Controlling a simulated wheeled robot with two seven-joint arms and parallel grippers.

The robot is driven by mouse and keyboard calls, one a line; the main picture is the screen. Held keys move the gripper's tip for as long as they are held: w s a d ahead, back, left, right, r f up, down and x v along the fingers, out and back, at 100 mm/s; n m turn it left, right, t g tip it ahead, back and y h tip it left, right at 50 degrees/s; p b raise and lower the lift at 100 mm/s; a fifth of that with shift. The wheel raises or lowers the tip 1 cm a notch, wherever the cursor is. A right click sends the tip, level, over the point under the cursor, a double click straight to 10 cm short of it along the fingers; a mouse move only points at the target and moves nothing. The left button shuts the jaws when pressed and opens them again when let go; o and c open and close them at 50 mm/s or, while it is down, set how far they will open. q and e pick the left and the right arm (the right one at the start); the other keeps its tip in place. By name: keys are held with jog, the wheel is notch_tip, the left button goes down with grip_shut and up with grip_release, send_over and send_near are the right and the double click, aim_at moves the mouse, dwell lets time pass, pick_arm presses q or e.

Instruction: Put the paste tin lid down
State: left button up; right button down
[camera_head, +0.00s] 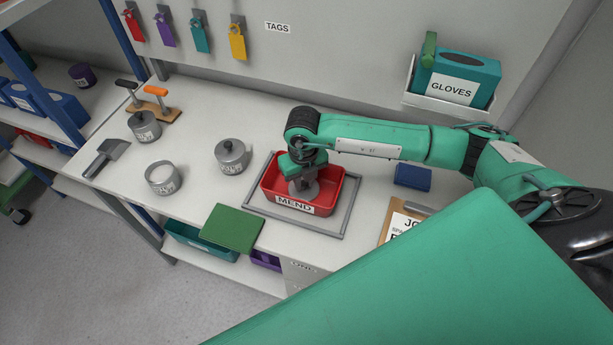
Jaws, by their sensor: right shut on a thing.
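My right gripper (300,172) points down into the red tray (269,189) labelled MEND. It is shut on a round grey lid (304,191), which shows below the fingers inside the tray. The fingers hide part of the lid, and I cannot tell whether it touches the tray floor. A grey labelled tin (163,179) with a pale top and no knob stands to the left on the bench. A grey tin with a knobbed lid (232,156) stands between it and the tray. Another grey tin (145,127) stands farther back. My left gripper is not in view.
A grey frame (343,212) surrounds the tray. A blue block (413,177) and a clipboard (392,222) lie to its right. A green board (231,229) sits at the front edge. A gloves box (458,78) hangs behind.

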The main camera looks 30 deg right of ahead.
jog(key=shift+s, duration=0.15)
jog(key=shift+s+a+r, duration=0.15)
jog(key=shift+s+a, duration=0.05)
jog(key=shift+a, duration=0.15)
jog(key=c, duration=1.3)
grip_release()
jog(key=shift+w+f, duration=0.1)
jog(key=shift+f, duration=0.1)
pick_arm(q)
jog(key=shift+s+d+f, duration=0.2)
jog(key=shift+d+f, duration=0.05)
pick_arm(e)
jog(key=shift+d, duration=0.2)
